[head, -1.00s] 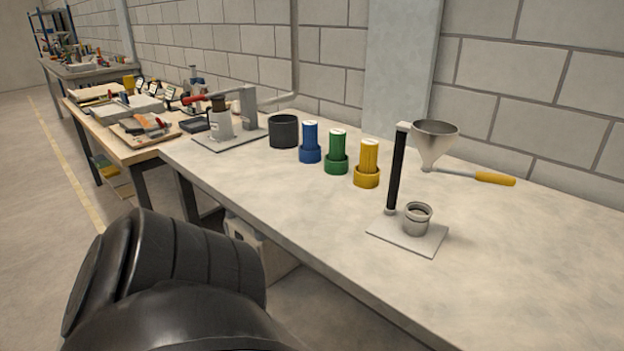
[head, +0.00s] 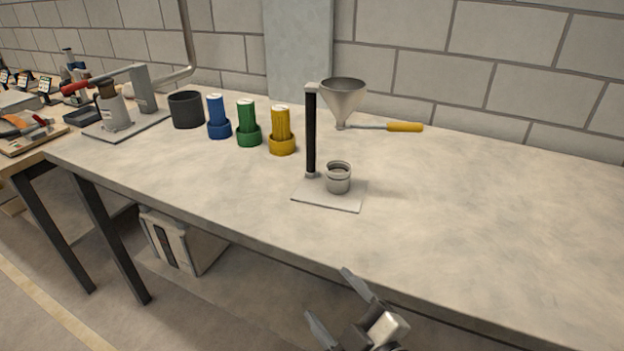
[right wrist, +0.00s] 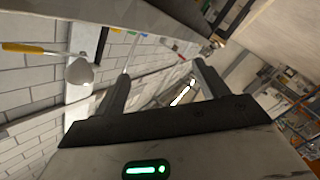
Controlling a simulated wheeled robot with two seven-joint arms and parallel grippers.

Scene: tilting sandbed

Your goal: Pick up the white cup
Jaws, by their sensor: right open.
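No plainly white cup stands out. A pale grey cup (head: 338,178) stands upright on a light plate (head: 312,198) below a metal funnel (head: 344,98) in the head view. A whitish vessel (head: 114,112) with a brown top sits in the grey press at the left; I cannot tell whether it is a cup. My right gripper (head: 326,293) is open and empty at the bench's front edge, well apart from both. Its two spread fingers (right wrist: 160,72) also show in the right wrist view. My left gripper is out of view.
A dark cup (head: 186,110) and blue (head: 218,118), green (head: 247,124) and yellow (head: 281,130) cylinders stand in a row. The funnel's yellow handle (head: 405,127) points right. A black post (head: 311,135) rises from the plate. The bench's right side is clear.

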